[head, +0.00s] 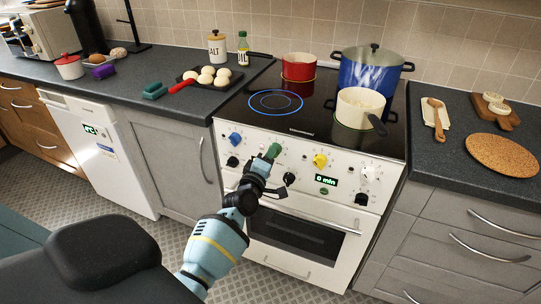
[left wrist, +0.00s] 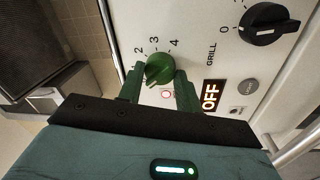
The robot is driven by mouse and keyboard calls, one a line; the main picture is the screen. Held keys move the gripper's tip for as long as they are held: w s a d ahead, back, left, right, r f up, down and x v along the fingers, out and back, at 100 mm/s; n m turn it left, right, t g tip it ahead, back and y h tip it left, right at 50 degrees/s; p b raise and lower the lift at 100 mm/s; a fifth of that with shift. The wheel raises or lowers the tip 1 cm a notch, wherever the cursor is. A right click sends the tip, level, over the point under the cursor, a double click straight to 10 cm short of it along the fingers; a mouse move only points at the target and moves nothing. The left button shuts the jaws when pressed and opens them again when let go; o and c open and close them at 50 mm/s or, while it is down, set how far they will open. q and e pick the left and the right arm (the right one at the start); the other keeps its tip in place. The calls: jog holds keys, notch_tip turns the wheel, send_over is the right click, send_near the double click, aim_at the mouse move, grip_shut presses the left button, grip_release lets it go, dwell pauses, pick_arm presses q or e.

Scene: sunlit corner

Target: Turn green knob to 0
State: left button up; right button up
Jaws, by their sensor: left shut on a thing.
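The green knob (head: 274,150) is on the white front panel of the stove (head: 300,215), between the blue knob and the yellow knob. In the left wrist view the green knob (left wrist: 159,67) sits between the two green fingers of my left gripper (left wrist: 159,82). The numbers 2, 3 and 4 show around it; its pointer mark is hard to make out. In the head view my left gripper (head: 267,160) is at the knob and partly hides it. It is shut on the knob. My right gripper is not in view.
A blue knob (head: 235,139), a yellow knob (head: 320,160) and a white knob (head: 368,173) share the panel. A black grill knob (left wrist: 270,24) is close by. The oven handle (head: 305,222) runs below. Pots stand on the cooktop, including a cream pan (head: 357,108).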

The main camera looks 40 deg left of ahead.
pick_arm(q)
jog(key=shift+d, duration=0.1)
dwell(0.3)
jog(key=o, duration=1)
jog(key=v, duration=0.7)
jog(key=shift+s, duration=0.4)
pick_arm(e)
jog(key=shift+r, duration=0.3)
pick_arm(q)
jog(key=shift+d+f+p, duration=0.1)
jog(key=shift+p, duration=0.2)
